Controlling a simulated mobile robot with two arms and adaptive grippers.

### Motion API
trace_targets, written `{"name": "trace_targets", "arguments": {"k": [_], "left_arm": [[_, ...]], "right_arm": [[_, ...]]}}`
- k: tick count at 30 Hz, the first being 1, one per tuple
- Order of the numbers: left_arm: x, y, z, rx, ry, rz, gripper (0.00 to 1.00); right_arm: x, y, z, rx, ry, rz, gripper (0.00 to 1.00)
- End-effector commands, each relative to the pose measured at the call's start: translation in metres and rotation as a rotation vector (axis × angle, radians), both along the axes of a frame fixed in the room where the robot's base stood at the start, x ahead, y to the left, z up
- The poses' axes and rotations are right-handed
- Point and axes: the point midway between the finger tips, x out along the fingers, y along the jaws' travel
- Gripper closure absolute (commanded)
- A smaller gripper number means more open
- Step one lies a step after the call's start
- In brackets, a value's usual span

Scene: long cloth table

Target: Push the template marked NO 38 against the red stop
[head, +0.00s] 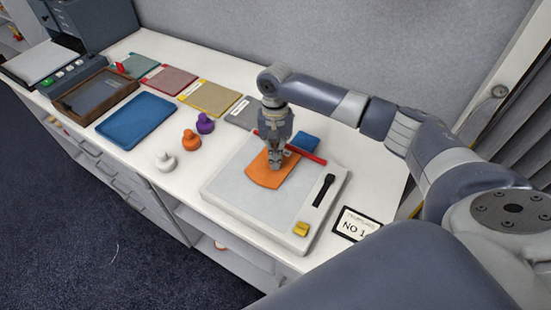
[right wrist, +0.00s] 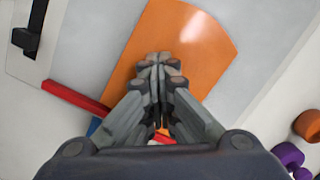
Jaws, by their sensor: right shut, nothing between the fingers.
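An orange template (head: 265,170) with one curved edge lies flat on the white board (head: 240,195); it also shows in the right wrist view (right wrist: 190,40). I see no number on it. The red stop (head: 312,156) is a straight bar across the board's far side, also in the right wrist view (right wrist: 75,97). My right gripper (head: 275,166) is shut and empty, pointing down at the template near the stop. Its fingertips (right wrist: 160,62) appear over the orange surface; contact is unclear. It hides where template and stop would meet. My left gripper is out of view.
A blue piece (head: 306,142) lies behind the stop. The board carries a black handle (head: 324,189) and a yellow block (head: 301,229). A card (head: 356,225) reads "NO 1", cut off. Purple (head: 205,123), orange (head: 190,140) and white (head: 165,162) knobs stand left.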

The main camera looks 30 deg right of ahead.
Motion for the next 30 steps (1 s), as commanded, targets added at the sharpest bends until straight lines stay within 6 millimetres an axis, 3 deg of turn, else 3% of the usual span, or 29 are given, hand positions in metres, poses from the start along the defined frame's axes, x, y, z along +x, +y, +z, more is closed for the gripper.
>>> {"name": "trace_targets", "arguments": {"k": [6, 11, 16, 19, 30], "left_arm": [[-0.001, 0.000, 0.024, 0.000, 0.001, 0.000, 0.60], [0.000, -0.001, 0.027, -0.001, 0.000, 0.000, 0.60], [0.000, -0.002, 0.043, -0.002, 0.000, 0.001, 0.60], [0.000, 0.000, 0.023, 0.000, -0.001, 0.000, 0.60], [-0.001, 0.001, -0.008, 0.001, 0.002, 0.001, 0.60]], "right_arm": [[-0.001, -0.003, 0.013, -0.006, 0.003, -0.004, 1.00], [-0.001, -0.003, 0.013, -0.006, 0.003, -0.004, 1.00], [-0.003, -0.009, 0.018, -0.010, 0.007, -0.006, 1.00], [0.015, -0.016, 0.009, -0.009, 0.001, -0.010, 1.00], [0.063, -0.041, 0.011, -0.007, 0.003, -0.008, 1.00]]}}
